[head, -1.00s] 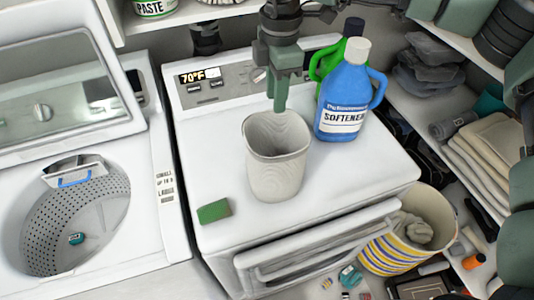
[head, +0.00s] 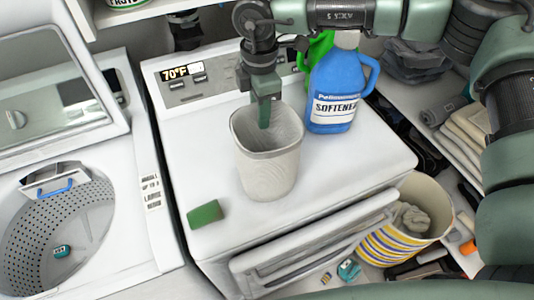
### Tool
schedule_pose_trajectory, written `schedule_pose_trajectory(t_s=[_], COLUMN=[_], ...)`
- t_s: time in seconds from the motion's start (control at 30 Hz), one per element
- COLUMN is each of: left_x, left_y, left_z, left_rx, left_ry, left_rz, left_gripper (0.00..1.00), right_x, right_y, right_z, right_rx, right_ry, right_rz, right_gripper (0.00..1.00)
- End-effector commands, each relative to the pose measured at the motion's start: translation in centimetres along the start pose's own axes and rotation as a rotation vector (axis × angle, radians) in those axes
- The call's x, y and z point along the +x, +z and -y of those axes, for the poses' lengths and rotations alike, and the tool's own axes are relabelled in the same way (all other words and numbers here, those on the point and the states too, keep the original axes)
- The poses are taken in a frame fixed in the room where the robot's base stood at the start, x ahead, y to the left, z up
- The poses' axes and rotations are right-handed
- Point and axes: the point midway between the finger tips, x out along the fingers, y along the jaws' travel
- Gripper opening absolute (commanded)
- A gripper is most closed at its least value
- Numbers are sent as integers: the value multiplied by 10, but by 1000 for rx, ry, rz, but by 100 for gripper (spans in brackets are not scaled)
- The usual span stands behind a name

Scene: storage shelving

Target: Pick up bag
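I cannot make out for sure which thing is the bag. A pale grey, open-topped bin-like container (head: 268,170) stands upright on the white dryer top. My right gripper (head: 264,122) points down into its open mouth, with the green fingertips below the far rim. The fingers overlap in this view, so I cannot tell whether they are open or shut, or whether they touch the container wall. A dark grey crumpled pile (head: 412,65), possibly bags, lies on the right shelf, partly behind my arm. My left gripper is out of view.
A blue softener bottle (head: 334,98) and a green bottle (head: 318,48) stand close right of the container. A green sponge (head: 205,214) lies at front left of the dryer top (head: 330,185). An open washer (head: 75,215) is left; a striped basket (head: 392,245) stands right.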

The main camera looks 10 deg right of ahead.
Motion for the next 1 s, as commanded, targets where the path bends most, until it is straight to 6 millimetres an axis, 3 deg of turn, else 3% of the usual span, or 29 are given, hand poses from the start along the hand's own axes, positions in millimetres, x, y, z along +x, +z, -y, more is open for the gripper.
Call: schedule_pose_trajectory(t_s=[0.03, 0.2, 0.47, 0.6, 1.0], left_x=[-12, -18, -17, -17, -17], left_y=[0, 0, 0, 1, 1], left_z=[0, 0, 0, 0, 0], left_rx=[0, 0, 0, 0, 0], left_ry=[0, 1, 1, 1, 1], left_rz=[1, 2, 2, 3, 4], left_gripper=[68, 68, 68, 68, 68], right_x=[2, 25, 29, 29, 29], right_y=[-1, -1, -1, -1, -1], right_z=[1, 0, 0, 0, 0], right_rx=[-1, 1, 1, 0, 1], right_ry=[-4, -2, 1, 1, 1], right_rz=[0, 0, 0, 0, 0], right_gripper=[30, 30, 30, 0, 0])
